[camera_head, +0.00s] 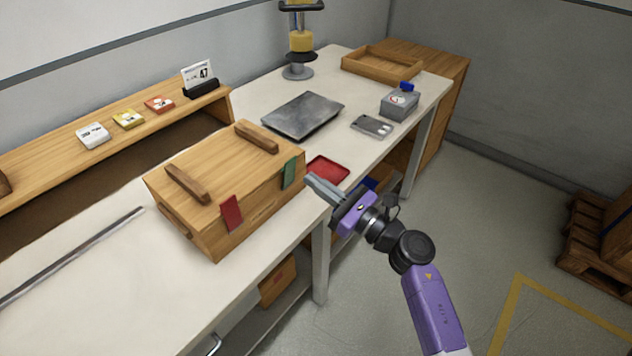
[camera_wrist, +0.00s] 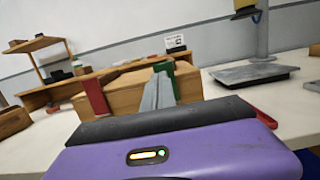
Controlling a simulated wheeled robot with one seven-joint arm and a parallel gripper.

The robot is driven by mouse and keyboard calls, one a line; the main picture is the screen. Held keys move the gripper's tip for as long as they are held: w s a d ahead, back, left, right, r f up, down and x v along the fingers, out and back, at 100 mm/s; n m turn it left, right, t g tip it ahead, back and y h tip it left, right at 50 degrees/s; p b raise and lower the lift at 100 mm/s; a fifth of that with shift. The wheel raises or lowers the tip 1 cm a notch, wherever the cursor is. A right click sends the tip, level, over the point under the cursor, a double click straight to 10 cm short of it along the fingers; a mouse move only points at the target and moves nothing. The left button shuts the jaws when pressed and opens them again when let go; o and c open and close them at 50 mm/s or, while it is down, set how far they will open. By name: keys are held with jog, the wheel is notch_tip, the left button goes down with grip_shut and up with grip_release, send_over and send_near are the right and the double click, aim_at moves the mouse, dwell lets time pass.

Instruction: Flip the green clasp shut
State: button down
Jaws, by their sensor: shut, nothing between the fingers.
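A wooden box (camera_head: 215,165) with two wooden bars on its lid stands on the workbench. The green clasp (camera_head: 290,173) is on its front side, near the right end. The red clasp (camera_head: 231,213) is on the same side, further left. Whether either clasp is fastened is hard to tell. My gripper (camera_head: 309,182) is shut and empty, with its fingertips just right of the green clasp. In the wrist view my fingers (camera_wrist: 157,92) point at the box and partly hide the green clasp (camera_wrist: 166,67). I cannot tell whether they touch it.
A red tray (camera_head: 327,169) lies on the bench just behind my gripper. A dark flat plate (camera_head: 303,115), a grey device (camera_head: 371,127) and a grey box (camera_head: 399,105) lie beyond. A metal bar (camera_head: 70,258) lies left of the wooden box.

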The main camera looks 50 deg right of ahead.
jog(key=s+f+b, duration=0.1)
jog(key=s+b, duration=0.1)
jog(key=s, duration=0.7)
jog(key=shift+d+f, duration=0.15)
jog(key=shift+f, duration=0.25)
notch_tip(320, 180, up, 5)
jog(key=s+d+m+t+h, duration=0.1)
jog(key=s+m+t+h, duration=0.15)
jog(key=m, duration=0.95)
jog(key=s+a+f+m+g+y, duration=0.1)
jog(key=s+a+f+m+g, duration=0.2)
jog(key=s+a+m, duration=0.6)
jog(key=s+a+f+m+g+y, duration=0.1)
jog(key=s+a+f+m+g, duration=0.2)
jog(key=s+a+m, duration=0.6)
jog(key=a+m+g, duration=0.1)
jog(key=a+m, duration=0.2)
jog(key=m, duration=0.3)
jog(key=shift+s+f+g, duration=0.25)
jog(key=shift+f+g, duration=0.05)
jog(key=shift+g, duration=0.05)
